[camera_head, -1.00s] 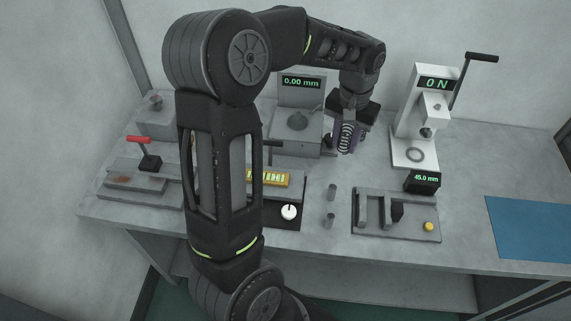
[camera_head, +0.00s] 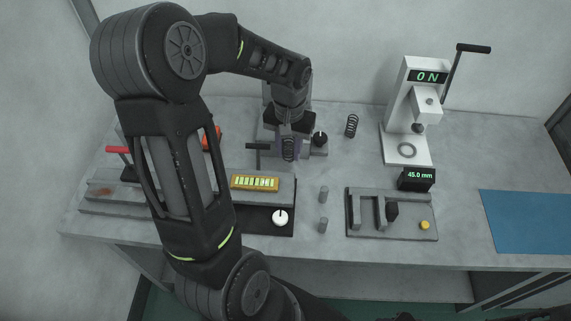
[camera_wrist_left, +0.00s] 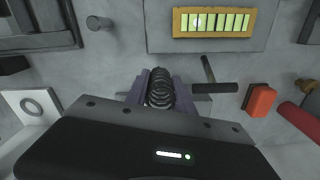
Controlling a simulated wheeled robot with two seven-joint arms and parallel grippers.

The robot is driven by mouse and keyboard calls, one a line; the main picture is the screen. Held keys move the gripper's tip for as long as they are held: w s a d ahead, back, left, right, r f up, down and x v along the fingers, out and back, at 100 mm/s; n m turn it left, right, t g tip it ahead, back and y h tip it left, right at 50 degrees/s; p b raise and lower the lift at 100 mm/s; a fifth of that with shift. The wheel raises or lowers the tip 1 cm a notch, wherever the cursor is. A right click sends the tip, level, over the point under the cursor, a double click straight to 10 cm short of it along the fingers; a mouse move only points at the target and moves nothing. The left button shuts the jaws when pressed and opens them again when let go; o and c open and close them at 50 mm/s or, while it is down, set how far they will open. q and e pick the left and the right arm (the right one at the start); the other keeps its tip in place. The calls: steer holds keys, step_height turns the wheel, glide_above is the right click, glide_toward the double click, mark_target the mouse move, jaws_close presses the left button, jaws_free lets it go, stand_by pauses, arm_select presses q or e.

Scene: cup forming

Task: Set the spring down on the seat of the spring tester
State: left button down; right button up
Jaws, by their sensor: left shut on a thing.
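My left gripper (camera_head: 289,150) is shut on a dark coil spring, held upright between purple fingers. The held spring (camera_wrist_left: 160,88) also shows between the fingers in the left wrist view. A second, similar spring (camera_head: 351,125) stands on the bench between my gripper and the tester. The spring tester (camera_head: 408,85) is white, reads 0 N and has a lever at its right. Its seat (camera_head: 407,150) is a grey ring on the white base, bare, to the right of my gripper; it also shows at the left of the left wrist view (camera_wrist_left: 32,107). My right gripper is out of view.
A 45.0 mm readout (camera_head: 416,179) stands just in front of the tester. A grey fixture (camera_head: 390,228) with a yellow button, two small pins (camera_head: 323,210) and a yellow gauge block (camera_head: 255,183) lie nearer. A blue mat (camera_head: 530,222) is at the right. A grey device is partly hidden behind my gripper.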

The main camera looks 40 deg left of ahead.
mark_target(289, 139)
arm_select(q)
steer(key=shift+f, duration=1.4)
steer(key=shift+f+p, duration=0.3)
steer(key=shift+f, duration=1.55)
steer(key=shift+f, duration=0.2)
steer(key=c, duration=1.4)
jaws_free()
steer(key=shift+o, duration=0.2)
step_height(289, 139, up, 12)
steer(key=shift+r+b, duration=0.25)
steer(key=shift+b, duration=0.55)
